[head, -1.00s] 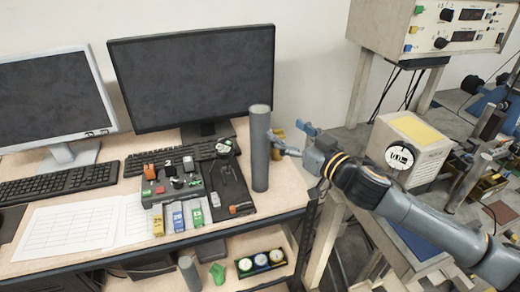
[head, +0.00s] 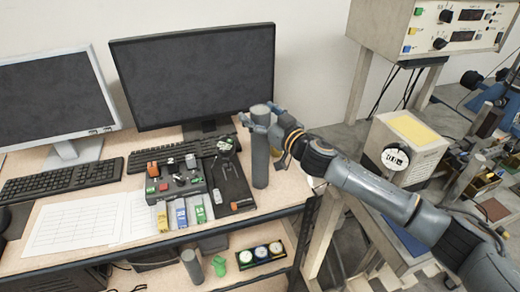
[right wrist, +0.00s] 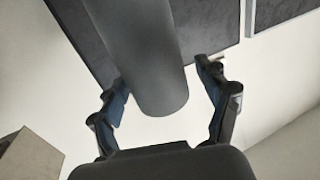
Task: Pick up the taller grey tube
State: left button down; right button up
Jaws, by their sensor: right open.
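The taller grey tube (head: 260,160) stands upright near the right edge of the desk, beside the black base plate. A shorter grey tube (head: 192,269) stands on the shelf below. My right gripper (head: 267,112) is at the upper part of the taller tube. In the right wrist view the tube (right wrist: 145,60) comes down between the two spread fingers of the gripper (right wrist: 165,95), with a gap on the right side; contact on the left cannot be told. My left gripper does not show.
A black monitor (head: 195,80) stands behind the tube. A control box (head: 180,183) with coloured buttons and a keyboard (head: 70,180) lie to the left. The lower shelf holds a green object (head: 218,265) and a dial panel (head: 262,254). A beige meter box (head: 405,150) stands at right.

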jog(key=shift+d, duration=0.1)
jog(key=shift+c, duration=1.4)
grip_shut()
jog(key=shift+r, duration=0.2)
jog(key=shift+r, duration=0.1)
